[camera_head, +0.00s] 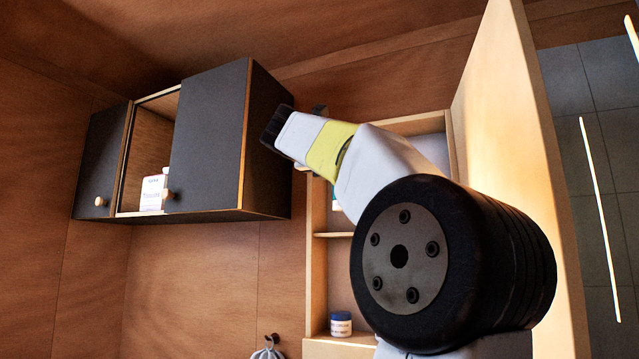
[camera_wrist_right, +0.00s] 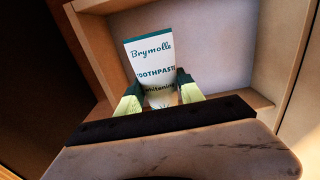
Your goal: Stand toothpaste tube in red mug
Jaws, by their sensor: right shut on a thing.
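The toothpaste tube (camera_wrist_right: 152,60) is white with a teal edge and dark "Brymolle" lettering in the right wrist view. My right gripper (camera_wrist_right: 159,93) is shut on its lower part, with one finger on each side. The tube appears upright, in front of the open wall cabinet. In the head view my right arm reaches up and left to that cabinet, and its fingers and the tube cannot be made out clearly. The red mug is in neither view. My left gripper is not in view.
The open wooden cabinet (camera_head: 318,262) has shelves, with a small blue-and-white jar (camera_head: 341,324) low inside. Its door (camera_head: 515,150) stands open at the right.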

